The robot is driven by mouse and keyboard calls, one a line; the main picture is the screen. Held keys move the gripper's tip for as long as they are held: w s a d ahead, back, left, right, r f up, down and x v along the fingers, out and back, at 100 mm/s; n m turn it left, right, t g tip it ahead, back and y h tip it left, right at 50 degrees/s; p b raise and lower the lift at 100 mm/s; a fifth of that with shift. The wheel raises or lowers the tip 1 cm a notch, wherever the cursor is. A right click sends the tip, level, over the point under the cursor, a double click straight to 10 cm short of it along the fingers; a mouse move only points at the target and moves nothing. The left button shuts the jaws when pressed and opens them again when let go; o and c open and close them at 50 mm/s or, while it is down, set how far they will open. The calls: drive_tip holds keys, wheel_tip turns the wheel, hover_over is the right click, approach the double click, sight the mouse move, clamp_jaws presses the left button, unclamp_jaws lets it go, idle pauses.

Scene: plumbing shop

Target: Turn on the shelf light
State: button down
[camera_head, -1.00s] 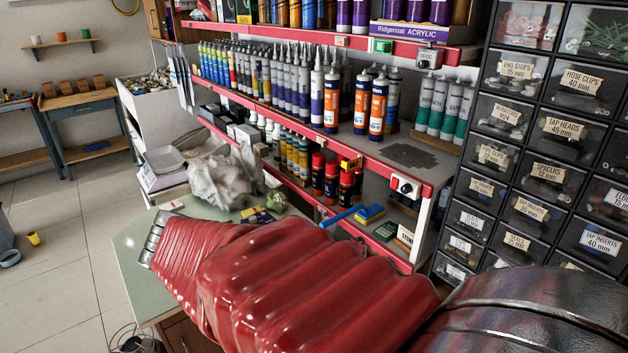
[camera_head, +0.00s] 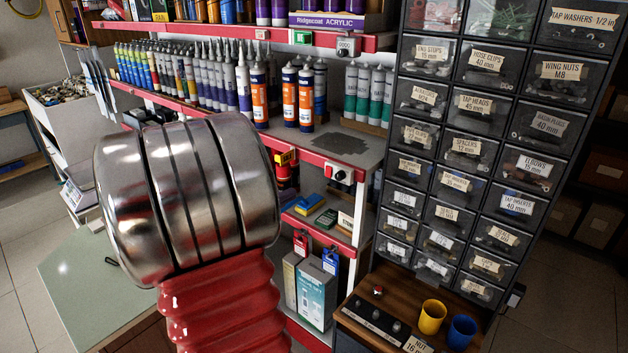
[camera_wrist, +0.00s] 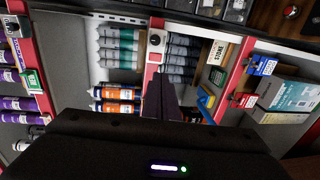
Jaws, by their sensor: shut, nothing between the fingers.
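A white switch box with a round black knob (camera_head: 340,175) sits on the red front edge of the middle shelf (camera_head: 310,158). It also shows in the wrist view (camera_wrist: 155,40). A similar box (camera_head: 345,47) and a green-framed switch (camera_head: 303,37) sit on the upper shelf's red edge. I cannot tell from markings which one works the light. My gripper (camera_wrist: 158,78) is shut and empty in the wrist view. Its dark tips point toward the middle-shelf knob, just below it in the picture; contact cannot be told. In the head view my arm hides the gripper.
Cartridges (camera_head: 298,95) stand on the middle shelf behind its edge. A drawer cabinet (camera_head: 470,130) rises to the right. Below are boxes with red and blue tags (camera_head: 310,290), a yellow cup (camera_head: 432,317) and a blue cup (camera_head: 462,332). A green tabletop (camera_head: 85,290) lies at lower left.

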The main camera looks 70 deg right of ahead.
sight(328, 176)
drive_tip(key=x, duration=1.4)
drive_tip(key=shift+s, duration=0.1)
idle(0.3)
idle(0.4)
drive_tip(key=shift+a, duration=0.1)
